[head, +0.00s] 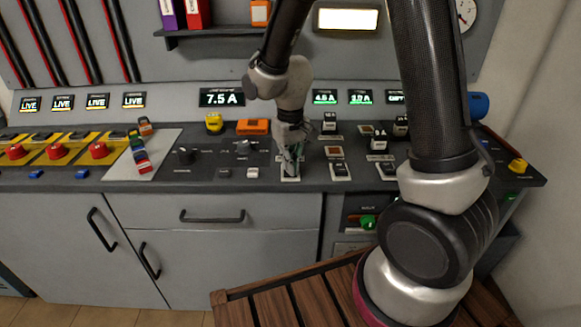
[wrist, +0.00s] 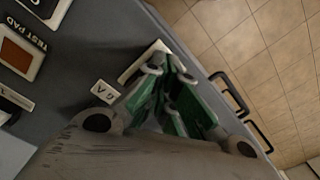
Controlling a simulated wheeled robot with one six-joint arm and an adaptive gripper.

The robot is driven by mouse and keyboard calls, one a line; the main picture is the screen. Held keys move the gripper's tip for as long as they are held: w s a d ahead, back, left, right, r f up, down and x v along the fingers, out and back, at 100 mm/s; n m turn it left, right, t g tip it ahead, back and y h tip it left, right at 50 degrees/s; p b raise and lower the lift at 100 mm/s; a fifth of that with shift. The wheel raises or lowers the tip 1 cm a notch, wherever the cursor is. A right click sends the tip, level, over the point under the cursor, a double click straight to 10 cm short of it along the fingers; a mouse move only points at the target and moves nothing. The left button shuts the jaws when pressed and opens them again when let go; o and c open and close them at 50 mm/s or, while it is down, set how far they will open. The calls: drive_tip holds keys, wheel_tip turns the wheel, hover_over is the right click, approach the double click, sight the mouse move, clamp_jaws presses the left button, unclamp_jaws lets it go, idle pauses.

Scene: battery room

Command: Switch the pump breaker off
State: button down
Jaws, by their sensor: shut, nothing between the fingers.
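My gripper (head: 291,165) is shut and empty, pointing down at the front of the console. It covers most of a pale-rimmed panel plate (head: 290,179) directly below it. In the wrist view the green-padded fingers (wrist: 170,75) are in front of a white-edged plate, hiding whatever is on it; I cannot tell whether they touch. Black switches on pale plates stand to the right, among them a front one (head: 340,170), a back one (head: 330,122) and one further right (head: 378,140). Their labels are too small to read, so I cannot tell which is the pump breaker.
An orange test pad (wrist: 16,57) is left of the fingers in the wrist view. Red emergency-style buttons (head: 57,151) and a black knob (head: 185,155) are to the left. A 7.5 A display (head: 222,98) is behind. A slatted wooden surface (head: 280,305) is in front.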

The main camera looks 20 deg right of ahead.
drive_tip(key=shift+r, duration=3.5)
drive_tip(key=s+d+r+m+t, duration=0.1)
drive_tip(key=s+d+r+t, duration=0.1)
drive_tip(key=s+d+r, duration=0.5)
drive_tip(key=s+d+r+m+t, duration=0.1)
drive_tip(key=s+d+r+t, duration=0.1)
drive_tip(key=s+d+r, duration=0.5)
drive_tip(key=s, duration=0.5)
drive_tip(key=shift+d+r, duration=0.3)
drive_tip(key=shift+d, duration=0.1)
